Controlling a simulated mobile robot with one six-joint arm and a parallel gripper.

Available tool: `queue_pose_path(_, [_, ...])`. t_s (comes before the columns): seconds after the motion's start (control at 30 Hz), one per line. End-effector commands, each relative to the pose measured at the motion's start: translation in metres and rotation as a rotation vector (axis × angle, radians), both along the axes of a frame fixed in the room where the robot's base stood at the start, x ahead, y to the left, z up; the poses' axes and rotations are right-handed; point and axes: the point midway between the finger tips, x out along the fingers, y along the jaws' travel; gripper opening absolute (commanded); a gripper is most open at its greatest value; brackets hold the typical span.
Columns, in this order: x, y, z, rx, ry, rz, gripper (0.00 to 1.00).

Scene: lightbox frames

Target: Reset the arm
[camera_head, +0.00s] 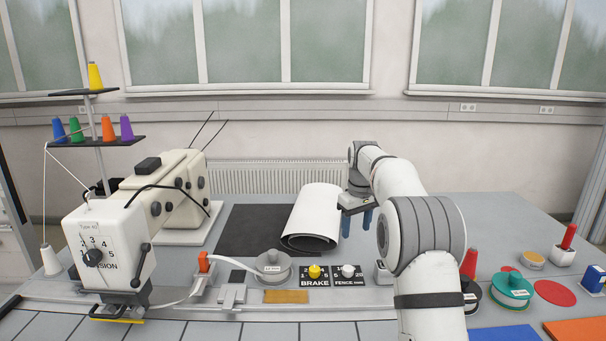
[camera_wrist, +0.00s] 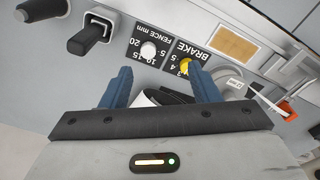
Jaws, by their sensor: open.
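My arm reaches over the table from the right in the head view. My gripper (camera_head: 356,220) has two blue fingers and hangs at the right side of a white roll with a dark inside (camera_head: 314,213). In the wrist view my gripper (camera_wrist: 160,88) shows its two blue fingers wide apart. Part of the white and black roll (camera_wrist: 165,97) shows between and below them. Nothing is held between the fingertips. Whether a finger touches the roll cannot be told.
A sewing machine (camera_head: 110,245) with a thread stand is at the left. BRAKE (camera_head: 314,276) and FENCE (camera_head: 348,275) dial plates and a tape reel (camera_head: 273,266) lie in front of the roll. Several spools and a red disc (camera_head: 554,292) are at the right. A dark mat (camera_head: 255,230) lies left of the roll.

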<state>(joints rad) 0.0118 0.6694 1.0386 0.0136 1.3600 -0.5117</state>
Motion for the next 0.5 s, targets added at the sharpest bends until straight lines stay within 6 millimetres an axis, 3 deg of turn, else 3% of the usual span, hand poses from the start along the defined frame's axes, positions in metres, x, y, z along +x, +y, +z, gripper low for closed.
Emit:
queue_pose_path(0.03, [-0.017, 0.001, 0.015, 0.001, -0.014, -0.021, 0.56])
queue_pose_path(0.2, [-0.076, 0.002, 0.045, 0.006, -0.048, -0.099, 0.56])
queue_pose_path(0.5, [-0.198, 0.004, 0.067, 0.022, -0.112, -0.238, 0.56])
